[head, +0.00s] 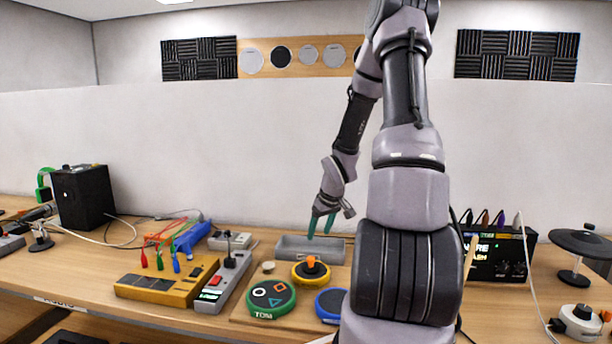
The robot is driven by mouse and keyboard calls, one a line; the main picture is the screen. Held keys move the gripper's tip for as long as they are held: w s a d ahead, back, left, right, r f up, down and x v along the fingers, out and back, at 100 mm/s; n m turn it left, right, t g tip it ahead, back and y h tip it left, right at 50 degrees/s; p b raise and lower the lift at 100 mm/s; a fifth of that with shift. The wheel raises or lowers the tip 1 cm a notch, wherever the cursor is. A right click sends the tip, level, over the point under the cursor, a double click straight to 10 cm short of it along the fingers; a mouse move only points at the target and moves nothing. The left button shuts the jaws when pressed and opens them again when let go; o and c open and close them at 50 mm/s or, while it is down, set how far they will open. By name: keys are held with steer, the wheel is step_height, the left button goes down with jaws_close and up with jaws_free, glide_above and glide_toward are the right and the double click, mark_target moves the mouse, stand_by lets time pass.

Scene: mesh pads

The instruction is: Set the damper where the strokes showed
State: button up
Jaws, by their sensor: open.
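My gripper (320,228) has two green fingers, apart and empty, pointing down above the grey tray (290,252) at the back of the wooden board (243,311). A green-rimmed pad (270,299) marked "TOM" with coloured shapes lies on the board. A yellow pad (298,280) lies behind and right of it, with an orange knobbed piece (311,264) on top, which may be the damper. A blue pad (326,306) is partly hidden by my arm. A small tan disc (268,266) sits behind the green pad. No strokes can be made out.
A yellow box (165,288) with coloured clips and a grey unit (218,290) with a red button stand left of the board. A black display unit (497,258) stands right of my arm, with a black cymbal-like disc (580,243) beyond. My arm hides the board's right part.

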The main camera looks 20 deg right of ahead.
steer(key=s+a+r+m+h, duration=0.1)
steer(key=s+a+r, duration=0.2)
steer(key=r, duration=0.4)
steer(key=s+a+r+m, duration=0.1)
steer(key=s+a+r, duration=0.15)
steer(key=r, duration=0.45)
steer(key=s+a+r+m+h, duration=0.1)
steer(key=s+a+r, duration=0.15)
steer(key=r, duration=0.45)
steer(key=s+a+r+m+t+y, duration=0.1)
steer(key=s+a+r, duration=0.3)
steer(key=s, duration=0.3)
steer(key=s+a+r+m+t+y, duration=0.1)
steer(key=s+a+r+m+y, duration=0.1)
steer(key=s+a+r, duration=0.2)
steer(key=s+r, duration=0.2)
steer(key=s, duration=0.1)
steer(key=shift+s+a+t+y, duration=0.15)
steer(key=shift+t+y, duration=0.15)
steer(key=shift+r, duration=0.1)
